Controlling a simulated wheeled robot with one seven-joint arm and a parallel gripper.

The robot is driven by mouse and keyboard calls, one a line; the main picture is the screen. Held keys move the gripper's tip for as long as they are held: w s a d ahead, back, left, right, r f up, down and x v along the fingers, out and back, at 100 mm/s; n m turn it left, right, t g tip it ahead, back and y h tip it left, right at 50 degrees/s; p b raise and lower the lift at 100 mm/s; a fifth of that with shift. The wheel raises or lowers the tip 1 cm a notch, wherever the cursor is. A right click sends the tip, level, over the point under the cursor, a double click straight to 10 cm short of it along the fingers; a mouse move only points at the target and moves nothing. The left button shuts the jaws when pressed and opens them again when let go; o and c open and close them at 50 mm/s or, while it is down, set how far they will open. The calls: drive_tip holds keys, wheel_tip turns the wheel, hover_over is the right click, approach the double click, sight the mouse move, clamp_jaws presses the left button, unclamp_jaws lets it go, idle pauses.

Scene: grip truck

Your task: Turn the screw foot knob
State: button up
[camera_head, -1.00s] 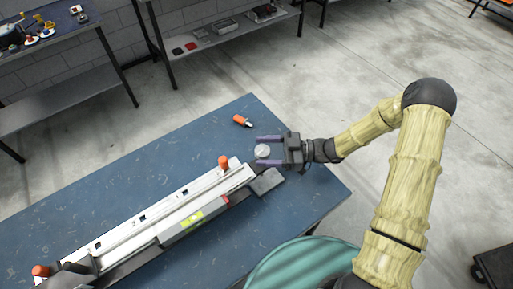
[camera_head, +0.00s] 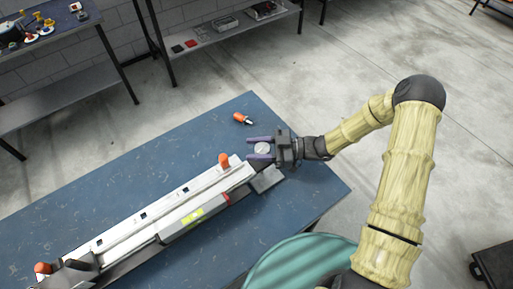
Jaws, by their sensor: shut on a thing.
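My gripper (camera_head: 262,149) reaches in from the right over the blue table, its two purple fingers pointing left. They are shut on a small round pale knob (camera_head: 262,149), one finger on its far side and one on its near side. The knob sits just beyond the right end of a long white and grey rail assembly (camera_head: 160,215). What is under the knob is hidden. A level with a yellow-green vial (camera_head: 192,216) lies along the near side of the rail. Orange-red knobs stand at the rail's right end (camera_head: 224,160) and left end (camera_head: 42,268).
An orange-handled tool (camera_head: 242,118) lies on the blue table (camera_head: 150,170) behind my gripper. A dark flat block (camera_head: 267,180) is close to the gripper's near side. A round teal surface (camera_head: 305,262) stands at the front. Shelves stand along the back wall.

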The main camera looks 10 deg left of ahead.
drive_tip(key=shift+f+n+g, duration=0.1)
drive_tip(key=shift+n+g, duration=0.2)
drive_tip(key=shift+g, duration=0.2)
drive_tip(key=n+g+h+b, duration=0.2)
drive_tip(key=g, duration=0.1)
drive_tip(key=n+g+h+b, duration=0.1)
drive_tip(key=g, duration=0.1)
drive_tip(key=shift+s+d+f+n, duration=0.1)
drive_tip(key=shift+s+n, duration=0.15)
drive_tip(key=shift+n, duration=0.15)
drive_tip(key=shift+s+d+n+g+h+b, duration=0.1)
drive_tip(key=shift+n+g+h+b, duration=0.55)
drive_tip(key=shift+n+g+h, duration=0.25)
drive_tip(key=shift+s+d+n+g+h+b, duration=0.1)
drive_tip(key=shift+n+g+h+b, duration=0.55)
drive_tip(key=shift+g+h, duration=0.3)
drive_tip(key=shift+r+n+g, duration=0.2)
drive_tip(key=shift+n+g, duration=0.05)
drive_tip(key=o, duration=1)
drive_tip(key=shift+d, duration=0.1)
